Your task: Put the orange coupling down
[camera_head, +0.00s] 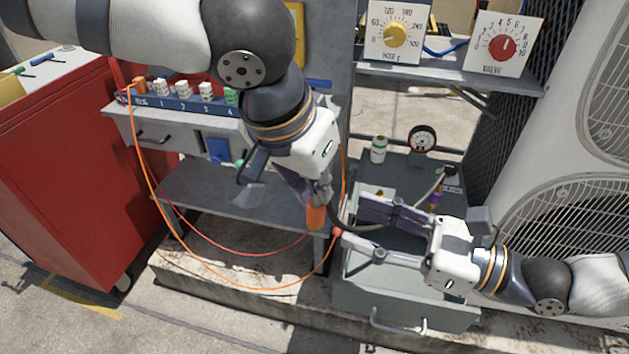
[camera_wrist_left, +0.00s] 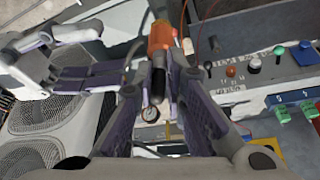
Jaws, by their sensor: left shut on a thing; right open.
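The orange coupling (camera_head: 316,217) hangs below my left gripper (camera_head: 305,193), in front of the grey bench. In the left wrist view the coupling (camera_wrist_left: 161,38) shows at the fingertips, with a dark stem running back between the fingers of my left gripper (camera_wrist_left: 160,62), which is shut on it. My right gripper (camera_head: 352,222) is open and empty, just right of the coupling and over the grey drawer cabinet. Its fingers point left; they also show at the left of the left wrist view. Contact between the right fingers and the coupling cannot be told.
A numbered blue strip (camera_head: 190,104) with several plugs lies on the bench at left. An orange cable (camera_head: 150,185) loops down from it. A grey drawer (camera_head: 405,305) stands open under my right gripper. A gauge (camera_head: 422,139) and bottle (camera_head: 378,149) stand behind. A red cabinet (camera_head: 70,170) is at left.

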